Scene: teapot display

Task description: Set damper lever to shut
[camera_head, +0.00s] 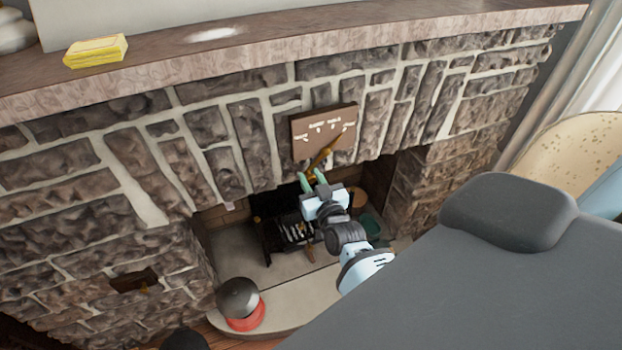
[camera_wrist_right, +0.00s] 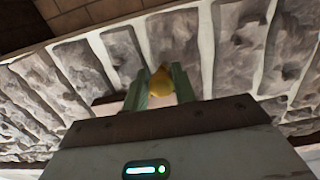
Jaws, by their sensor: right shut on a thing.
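A brown damper plate (camera_head: 308,140) with white markings is mounted on the stone fireplace front, above the opening. A brass lever (camera_head: 327,156) runs across it, slanting from the plate's upper right down to the lower left. My right gripper (camera_head: 313,179) is at the lever's lower end, just below the plate. In the right wrist view, the green fingers of my right gripper (camera_wrist_right: 161,88) are shut on the lever's yellow knob (camera_wrist_right: 161,80). The markings are too small to read. My left gripper is not in view.
A stone mantel (camera_head: 280,52) juts out above the plate, with a yellow box (camera_head: 96,50) on it. A dark grate (camera_head: 270,215) stands in the fireplace opening. A grey-and-red round object (camera_head: 241,300) sits on the hearth (camera_head: 300,302) at the front left.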

